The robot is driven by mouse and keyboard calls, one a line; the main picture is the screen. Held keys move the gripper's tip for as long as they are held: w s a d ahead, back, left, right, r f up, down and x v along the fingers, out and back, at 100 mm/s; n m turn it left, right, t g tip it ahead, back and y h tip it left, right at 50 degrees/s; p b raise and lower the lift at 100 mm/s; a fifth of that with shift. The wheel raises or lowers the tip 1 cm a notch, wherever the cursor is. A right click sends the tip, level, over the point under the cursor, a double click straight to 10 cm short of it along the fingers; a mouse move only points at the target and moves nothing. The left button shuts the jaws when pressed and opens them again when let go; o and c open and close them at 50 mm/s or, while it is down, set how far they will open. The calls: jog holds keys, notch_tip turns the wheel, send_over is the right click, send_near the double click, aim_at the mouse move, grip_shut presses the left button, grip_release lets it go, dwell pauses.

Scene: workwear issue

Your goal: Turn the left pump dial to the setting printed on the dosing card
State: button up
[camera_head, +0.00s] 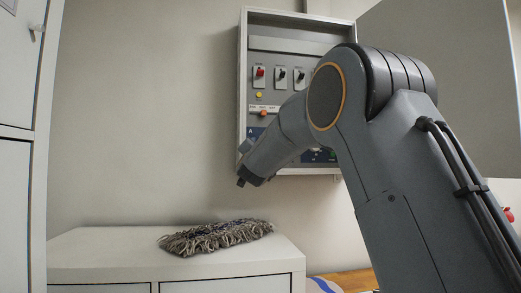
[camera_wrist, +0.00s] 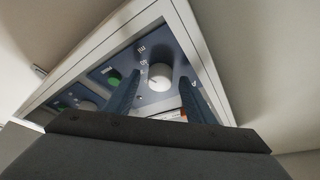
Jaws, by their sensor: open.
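A pale round dial (camera_wrist: 160,77) with printed marks around it sits on the blue face of the wall panel in the wrist view. My gripper (camera_wrist: 160,82) is open, with one finger to each side of this dial in the picture. I cannot tell whether the fingers touch it. A second dial (camera_wrist: 87,105) lies further left, partly in shadow. In the head view my arm hides most of the blue panel section and both dials.
The wall cabinet (camera_head: 243,80) holds several switches and an orange-red button (camera_head: 263,113). A green button (camera_wrist: 113,79) sits between the two dials. A mop head (camera_head: 215,237) lies on the white cupboard top (camera_head: 90,245) below. A tall white locker (camera_head: 18,150) stands at left.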

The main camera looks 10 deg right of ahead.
jog(key=b+v, duration=0.2)
jog(key=v, duration=0.5)
jog(key=shift+s, duration=0.25)
